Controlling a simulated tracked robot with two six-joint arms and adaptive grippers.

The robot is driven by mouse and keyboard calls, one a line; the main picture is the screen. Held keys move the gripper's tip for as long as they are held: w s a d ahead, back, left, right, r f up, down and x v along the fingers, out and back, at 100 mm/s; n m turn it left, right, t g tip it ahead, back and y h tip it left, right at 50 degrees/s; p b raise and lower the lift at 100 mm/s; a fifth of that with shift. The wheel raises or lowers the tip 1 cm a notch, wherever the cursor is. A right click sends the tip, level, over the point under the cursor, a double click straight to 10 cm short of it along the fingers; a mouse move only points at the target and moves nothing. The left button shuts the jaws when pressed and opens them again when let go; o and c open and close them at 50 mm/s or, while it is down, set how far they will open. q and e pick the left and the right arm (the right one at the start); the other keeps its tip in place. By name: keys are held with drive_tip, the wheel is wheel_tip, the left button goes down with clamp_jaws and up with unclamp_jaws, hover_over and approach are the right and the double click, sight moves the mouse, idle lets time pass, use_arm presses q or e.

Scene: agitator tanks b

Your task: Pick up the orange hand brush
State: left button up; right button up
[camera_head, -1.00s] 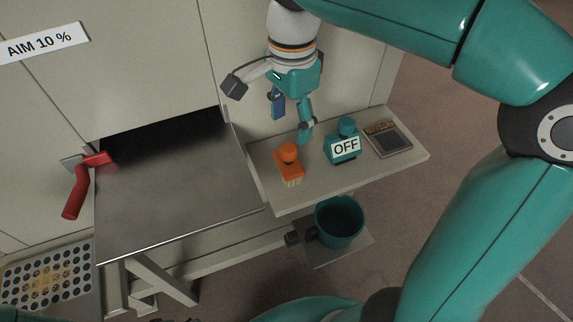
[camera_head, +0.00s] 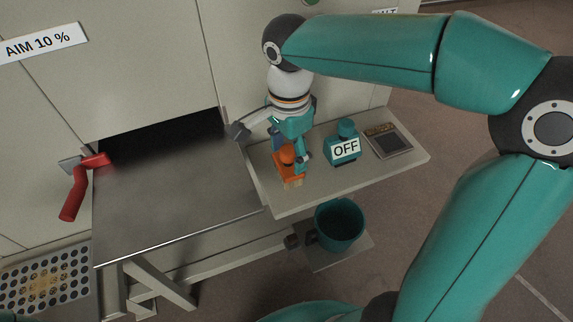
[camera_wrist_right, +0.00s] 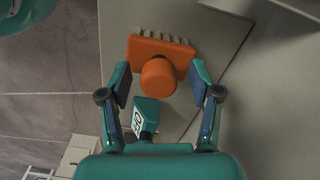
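The orange hand brush (camera_head: 288,168) stands on the small shelf, bristles toward the shelf's front edge, with a round orange knob on top. In the right wrist view the brush (camera_wrist_right: 158,76) lies between the tips of my right gripper. My right gripper (camera_head: 289,155) is down at the brush in the head view and hides part of it. In the wrist view its fingers (camera_wrist_right: 160,84) are open, one on each side of the knob, with gaps visible between the pads and the knob. My left gripper is not in view.
The shelf (camera_head: 330,185) also holds a teal block with an OFF sign (camera_head: 345,148) just right of the brush, and a dark flat tray (camera_head: 388,140). A teal bucket (camera_head: 340,222) stands below. A red handle (camera_head: 75,190) juts out at the left.

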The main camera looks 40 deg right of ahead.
clamp_jaws()
wheel_tip(320, 180, up, 20)
drive_tip(key=p, duration=0.3)
drive_tip(key=shift+p, duration=0.35)
drive_tip(key=c, duration=0.8)
unclamp_jaws()
drive_tip(key=shift+c, duration=1.4)
